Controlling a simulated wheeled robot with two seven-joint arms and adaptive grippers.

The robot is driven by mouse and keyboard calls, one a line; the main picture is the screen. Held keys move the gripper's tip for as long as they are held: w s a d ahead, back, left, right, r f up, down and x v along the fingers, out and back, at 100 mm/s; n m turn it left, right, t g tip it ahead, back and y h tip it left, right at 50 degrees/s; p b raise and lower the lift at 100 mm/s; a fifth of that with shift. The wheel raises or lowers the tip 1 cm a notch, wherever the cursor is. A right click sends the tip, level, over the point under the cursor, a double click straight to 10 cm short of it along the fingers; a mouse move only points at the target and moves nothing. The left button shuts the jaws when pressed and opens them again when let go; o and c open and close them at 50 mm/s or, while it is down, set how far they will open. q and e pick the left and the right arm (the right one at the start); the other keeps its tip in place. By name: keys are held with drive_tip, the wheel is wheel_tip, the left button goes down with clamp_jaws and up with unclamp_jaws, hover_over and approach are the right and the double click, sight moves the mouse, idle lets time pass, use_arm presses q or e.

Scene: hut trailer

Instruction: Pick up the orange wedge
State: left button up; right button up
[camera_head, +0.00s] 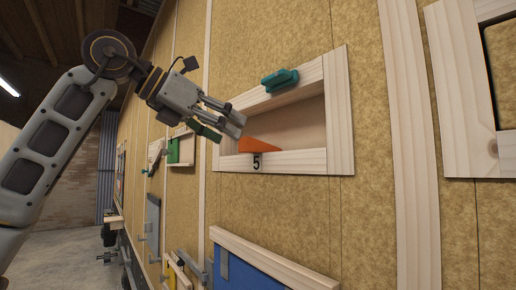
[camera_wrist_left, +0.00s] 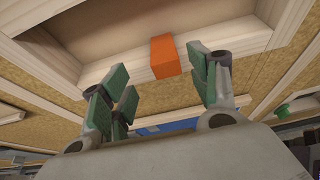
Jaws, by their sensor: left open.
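The orange wedge (camera_head: 257,147) rests on the lower ledge of a wooden-framed recess (camera_head: 337,112), above a black number 5. In the left wrist view the wedge (camera_wrist_left: 164,56) shows as an orange block on the ledge, ahead of the fingers and between their lines. My left gripper (camera_head: 224,122) is open and empty, in front of the left side of the recess, up and left of the wedge and apart from it. Its green-padded fingers (camera_wrist_left: 163,95) show in the wrist view. My right gripper is in neither view.
A teal handle-like piece (camera_head: 280,79) sits on the upper frame of the recess. A blue panel with a wooden top rail (camera_head: 270,262) is below. Other framed fixtures, including a green one (camera_head: 181,150), line the wall to the left. Open floor (camera_head: 62,262) shows at lower left.

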sight(243, 138)
use_arm(q)
drive_tip(key=shift+d, duration=0.1)
drive_tip(key=shift+p+x, duration=1.1)
drive_tip(key=shift+x, duration=1.45)
drive_tip(key=shift+s+d, duration=0.15)
drive_tip(key=shift+r, duration=0.1)
drive_tip(key=c, duration=1.1)
drive_tip(key=shift+r, duration=0.15)
